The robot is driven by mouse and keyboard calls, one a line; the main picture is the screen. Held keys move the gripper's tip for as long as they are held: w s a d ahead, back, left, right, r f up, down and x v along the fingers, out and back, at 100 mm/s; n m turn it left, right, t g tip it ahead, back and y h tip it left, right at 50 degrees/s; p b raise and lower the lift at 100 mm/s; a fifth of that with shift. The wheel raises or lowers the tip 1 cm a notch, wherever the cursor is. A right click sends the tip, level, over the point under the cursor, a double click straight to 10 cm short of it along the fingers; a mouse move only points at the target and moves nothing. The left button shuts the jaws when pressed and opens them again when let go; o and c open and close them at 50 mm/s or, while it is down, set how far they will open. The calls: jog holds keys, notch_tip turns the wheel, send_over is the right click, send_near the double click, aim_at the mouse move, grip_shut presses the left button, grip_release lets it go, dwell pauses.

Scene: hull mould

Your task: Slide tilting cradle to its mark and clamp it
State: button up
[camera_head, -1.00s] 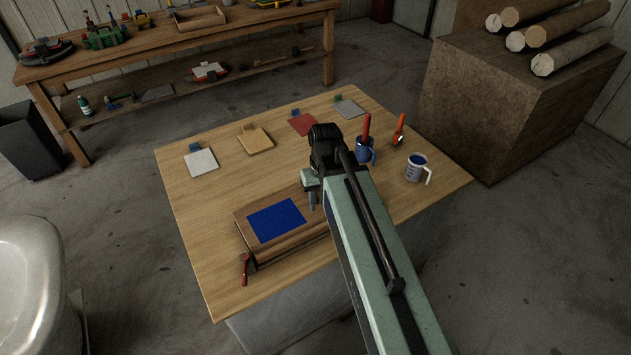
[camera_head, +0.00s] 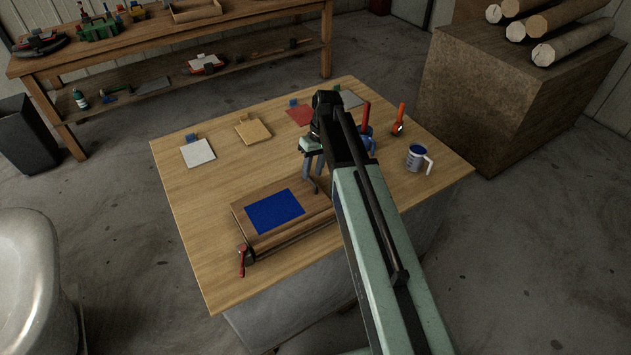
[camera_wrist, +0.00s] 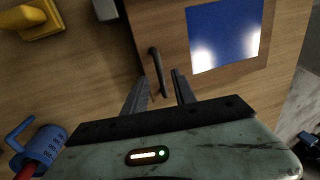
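A low wooden cradle (camera_head: 240,215) with a blue rectangle (camera_head: 274,211) on its top sits near the front of the table. Its wooden top (camera_wrist: 170,30) and blue rectangle (camera_wrist: 225,35) also show in the wrist view. A dark bar-like handle (camera_wrist: 158,72) stands at its edge. My gripper (camera_head: 313,176) is at the cradle's back right end; in the wrist view its fingers (camera_wrist: 158,84) are spread and empty, the handle showing just beyond and between them. Contact cannot be told. A red-handled clamp (camera_head: 242,260) is at the cradle's front left corner. No separate mark is clear.
A blue mug (camera_wrist: 42,145) and a white-and-blue mug (camera_head: 415,158) stand at the table's right. White (camera_head: 197,153), tan (camera_head: 253,131) and red (camera_head: 299,115) plates line the back.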

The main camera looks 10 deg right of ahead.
jog(key=shift+a+f+b, duration=0.15)
jog(key=shift+f+b, duration=0.15)
jog(key=shift+f, duration=0.6)
jog(key=shift+r, duration=0.1)
grip_shut()
dwell(0.5)
